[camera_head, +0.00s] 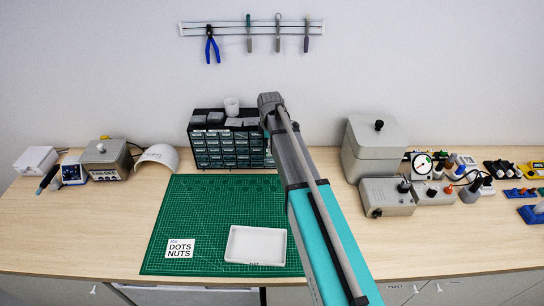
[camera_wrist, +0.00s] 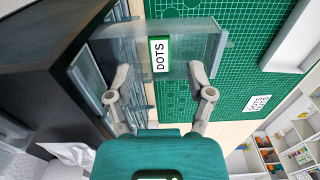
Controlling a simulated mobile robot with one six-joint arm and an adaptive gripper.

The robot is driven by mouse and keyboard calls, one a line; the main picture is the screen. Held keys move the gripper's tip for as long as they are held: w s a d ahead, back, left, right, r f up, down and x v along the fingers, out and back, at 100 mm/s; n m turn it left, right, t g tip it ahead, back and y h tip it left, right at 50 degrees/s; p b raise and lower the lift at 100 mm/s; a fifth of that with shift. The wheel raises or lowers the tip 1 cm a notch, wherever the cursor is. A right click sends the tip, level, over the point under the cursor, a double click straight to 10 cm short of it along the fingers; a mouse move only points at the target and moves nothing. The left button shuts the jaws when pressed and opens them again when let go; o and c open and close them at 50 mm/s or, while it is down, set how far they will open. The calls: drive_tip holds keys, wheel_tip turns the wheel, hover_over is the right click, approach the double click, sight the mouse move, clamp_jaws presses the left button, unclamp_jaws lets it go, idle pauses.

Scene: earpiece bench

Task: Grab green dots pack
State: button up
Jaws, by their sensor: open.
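The green dots pack (camera_wrist: 160,56), a small green-edged pack with a white face reading DOTS, shows in the wrist view. It appears to lie in a clear drawer (camera_wrist: 198,40) that sticks out from the dark drawer cabinet (camera_wrist: 60,60). My gripper (camera_wrist: 160,75) is open and empty. Its two fingertips are apart, one on each side of the pack's near end. I cannot tell how far the tips reach into the drawer. In the head view the cabinet (camera_head: 213,146) stands at the back of the bench; my arm hides its right side and the pack.
A green cutting mat (camera_head: 190,215) holds a white tray (camera_head: 256,244) and a card reading DOTS NUTS (camera_head: 181,248). Grey boxes (camera_head: 375,150) and instruments crowd the right; more devices (camera_head: 106,158) stand at left.

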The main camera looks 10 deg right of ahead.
drive_tip(key=shift+a+f+b, duration=0.1)
drive_tip(key=shift+f+b, duration=1.15)
drive_tip(key=shift+f, duration=0.3)
drive_tip(key=c, duration=0.9)
